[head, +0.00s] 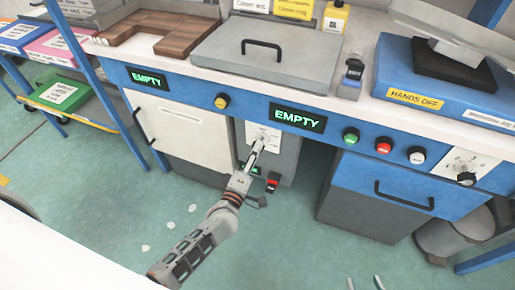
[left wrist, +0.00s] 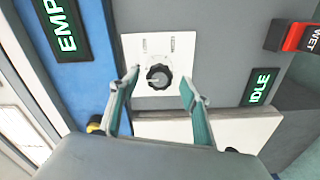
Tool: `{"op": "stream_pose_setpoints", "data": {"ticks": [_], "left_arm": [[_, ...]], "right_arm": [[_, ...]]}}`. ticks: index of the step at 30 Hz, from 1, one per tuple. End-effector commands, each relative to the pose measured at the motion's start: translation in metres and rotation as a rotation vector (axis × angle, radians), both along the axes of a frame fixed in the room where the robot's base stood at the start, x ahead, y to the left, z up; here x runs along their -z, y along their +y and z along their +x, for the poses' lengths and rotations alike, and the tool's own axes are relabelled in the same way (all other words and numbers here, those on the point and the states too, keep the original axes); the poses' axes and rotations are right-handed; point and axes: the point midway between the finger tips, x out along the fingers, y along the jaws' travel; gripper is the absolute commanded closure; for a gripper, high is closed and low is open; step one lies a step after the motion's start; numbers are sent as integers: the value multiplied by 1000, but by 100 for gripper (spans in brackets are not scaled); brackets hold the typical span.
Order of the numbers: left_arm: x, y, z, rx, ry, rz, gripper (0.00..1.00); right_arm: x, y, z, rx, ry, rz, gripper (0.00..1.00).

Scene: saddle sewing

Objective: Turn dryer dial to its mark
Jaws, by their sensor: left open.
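A black round dial (left wrist: 159,77) sits on a white plate with printed labels; its light pointer line seems to point left. The plate (head: 262,133) is on a grey box under the bench in the head view, where my gripper largely hides the dial. My left gripper (head: 259,150) is open in front of the plate. In the left wrist view its fingertips (left wrist: 160,84) stand either side of the dial, apart from each other; whether they touch it I cannot tell. Two tips at the bottom edge of the head view look like my right gripper (head: 365,283), open and empty.
A red switch (left wrist: 300,37) marked WET and a green IDLE display (left wrist: 262,87) are beside the plate. The bench front has EMPTY displays (head: 297,117), coloured buttons and another dial (head: 466,179) at right. A handled drawer front (head: 407,195) is to the right.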

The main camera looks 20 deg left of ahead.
Motion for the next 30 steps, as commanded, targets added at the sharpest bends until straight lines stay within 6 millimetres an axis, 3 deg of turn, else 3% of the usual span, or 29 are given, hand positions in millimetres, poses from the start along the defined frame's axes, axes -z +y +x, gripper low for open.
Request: {"op": "stream_pose_setpoints", "data": {"ticks": [3, 9, 30], "left_arm": [[1, 1, -22, 0, 2, 0, 53], [0, 2, -44, 0, 0, 1, 53], [-5, 0, -52, 13, 2, 32, 53]], "right_arm": [[0, 0, 0, 0, 0, 0, 60], [0, 0, -1, 0, 1, -1, 60], [-7, 0, 3, -1, -11, -1, 60]]}}
